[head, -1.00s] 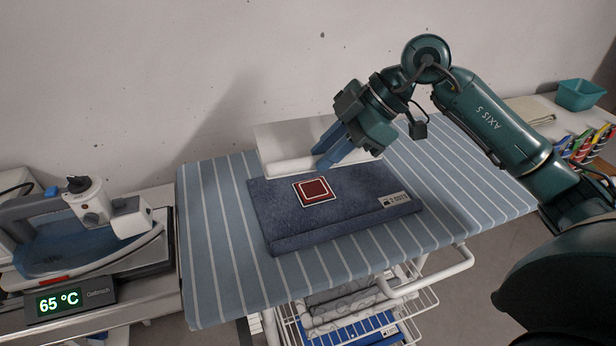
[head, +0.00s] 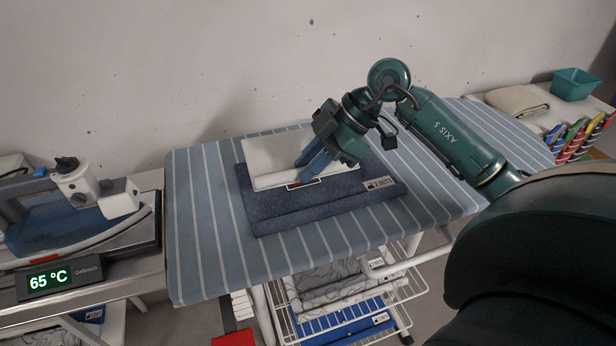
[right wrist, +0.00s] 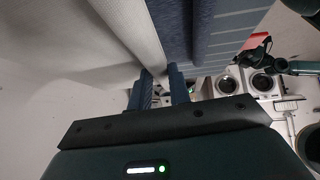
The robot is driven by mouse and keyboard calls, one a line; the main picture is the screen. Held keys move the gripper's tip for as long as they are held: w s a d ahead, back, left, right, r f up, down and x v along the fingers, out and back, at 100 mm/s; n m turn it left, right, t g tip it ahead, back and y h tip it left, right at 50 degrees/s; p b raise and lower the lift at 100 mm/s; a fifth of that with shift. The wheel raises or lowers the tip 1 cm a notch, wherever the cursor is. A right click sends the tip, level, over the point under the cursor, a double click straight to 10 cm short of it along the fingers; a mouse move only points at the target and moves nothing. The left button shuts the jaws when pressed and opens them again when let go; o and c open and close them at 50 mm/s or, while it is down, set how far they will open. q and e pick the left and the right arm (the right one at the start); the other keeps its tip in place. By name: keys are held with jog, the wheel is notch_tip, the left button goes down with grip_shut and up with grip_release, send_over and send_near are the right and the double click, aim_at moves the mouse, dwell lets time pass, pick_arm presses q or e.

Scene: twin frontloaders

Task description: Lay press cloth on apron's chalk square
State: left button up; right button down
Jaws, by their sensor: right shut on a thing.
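The white press cloth (head: 272,158) lies over the back left part of the folded dark blue apron (head: 290,213) in the head view. It covers most of the red patch in the white chalk square (head: 304,184), of which a front strip still shows. My right gripper (head: 302,172) is shut on the cloth near its front right part, low over the apron. In the right wrist view the blue fingers (right wrist: 160,88) meet the cloth's pale edge (right wrist: 135,30). My left gripper is not in view.
The apron rests on a blue striped ironing board (head: 200,230). An iron (head: 75,210) stands at the left behind a 65 °C display (head: 50,280). A wire rack (head: 350,310) with folded cloths is below. A teal bin (head: 577,84) and a beige cloth (head: 518,100) are at the right.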

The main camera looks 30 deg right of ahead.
jog(key=shift+f, duration=1.8)
jog(key=shift+f, duration=0.1)
jog(key=shift+f, duration=0.15)
jog(key=c, duration=1.3)
grip_release()
jog(key=shift+r, duration=0.35)
jog(key=v, duration=1.2)
jog(key=shift+f, duration=0.1)
